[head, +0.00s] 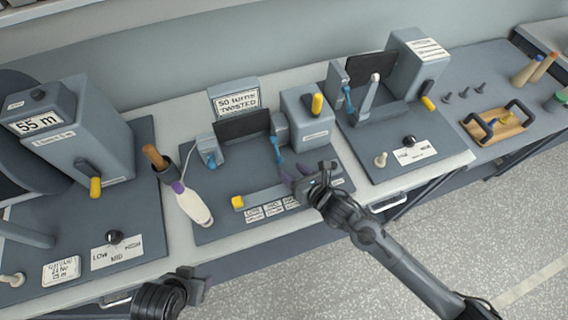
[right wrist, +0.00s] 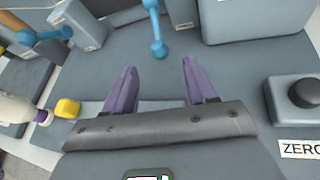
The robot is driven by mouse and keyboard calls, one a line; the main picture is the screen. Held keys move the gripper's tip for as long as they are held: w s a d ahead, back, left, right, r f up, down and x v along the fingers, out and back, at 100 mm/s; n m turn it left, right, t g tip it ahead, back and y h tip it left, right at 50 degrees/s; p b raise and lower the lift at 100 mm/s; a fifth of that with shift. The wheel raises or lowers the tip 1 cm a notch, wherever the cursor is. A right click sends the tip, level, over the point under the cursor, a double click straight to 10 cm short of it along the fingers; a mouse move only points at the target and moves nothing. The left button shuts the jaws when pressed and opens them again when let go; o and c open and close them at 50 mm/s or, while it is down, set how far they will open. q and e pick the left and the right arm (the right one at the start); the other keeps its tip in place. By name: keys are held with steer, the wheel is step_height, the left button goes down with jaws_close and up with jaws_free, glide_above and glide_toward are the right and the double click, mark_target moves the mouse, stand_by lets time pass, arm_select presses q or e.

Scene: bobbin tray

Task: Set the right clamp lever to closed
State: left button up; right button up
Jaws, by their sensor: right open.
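The right clamp lever, a blue lever with a round end (head: 277,150), is on the right side of the dark panel at the middle station. It hangs down toward the bench. In the right wrist view the blue lever (right wrist: 157,32) stands ahead of my fingers, near the middle. My right gripper (head: 295,173) is open, its purple fingers (right wrist: 158,80) apart with nothing between them. It is just in front of the lever and does not touch it in the wrist view. My left gripper (head: 192,287) is low at the bottom edge, its jaws unclear.
A matching left blue lever (head: 210,160) is at the panel's left. A yellow-ended bar (head: 238,202) lies close to my right gripper's left. A black knob (right wrist: 300,92) is at its right. A white bottle-like tool (head: 193,205) with a purple part lies left of the middle station.

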mark_target(282, 163)
steer(key=shift+x, duration=2.7)
jaws_close()
